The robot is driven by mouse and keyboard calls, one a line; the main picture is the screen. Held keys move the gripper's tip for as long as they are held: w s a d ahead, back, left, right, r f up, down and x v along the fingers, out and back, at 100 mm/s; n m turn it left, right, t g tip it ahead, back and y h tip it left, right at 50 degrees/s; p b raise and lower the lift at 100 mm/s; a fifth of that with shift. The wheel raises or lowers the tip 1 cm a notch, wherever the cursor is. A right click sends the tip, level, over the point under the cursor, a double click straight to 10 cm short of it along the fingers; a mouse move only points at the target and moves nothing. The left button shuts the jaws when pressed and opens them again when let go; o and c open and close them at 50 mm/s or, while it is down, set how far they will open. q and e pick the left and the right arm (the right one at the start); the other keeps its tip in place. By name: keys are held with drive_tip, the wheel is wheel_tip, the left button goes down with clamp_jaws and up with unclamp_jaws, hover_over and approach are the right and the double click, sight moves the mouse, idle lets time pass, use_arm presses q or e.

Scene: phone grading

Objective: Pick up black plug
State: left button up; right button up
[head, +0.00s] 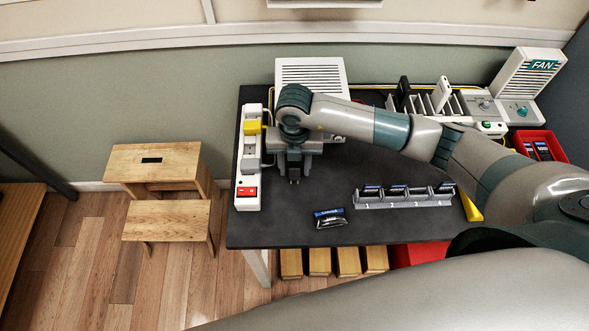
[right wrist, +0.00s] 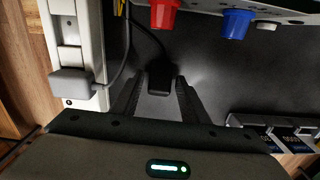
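The black plug (right wrist: 160,76) shows in the right wrist view on the dark table, with its black cable running up and away from it. My right gripper (right wrist: 160,88) is over it, with one finger on each side of the plug. The fingers look apart, with narrow gaps beside the plug; contact is not clear. In the head view my right gripper (head: 294,181) points down over the left part of the table and I cannot make out the plug there. My left gripper is not in view.
A white power strip (head: 241,203) with a yellow plug (head: 252,127), a grey plug (right wrist: 72,84) and a red switch stands along the left table edge. A grey rack (head: 405,200) and a small blue-and-silver item (head: 329,218) lie to the right. The front left tabletop is clear.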

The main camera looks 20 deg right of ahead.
sight(294, 167)
clamp_jaws()
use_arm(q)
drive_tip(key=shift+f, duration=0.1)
use_arm(e)
drive_tip(key=shift+r, duration=0.1)
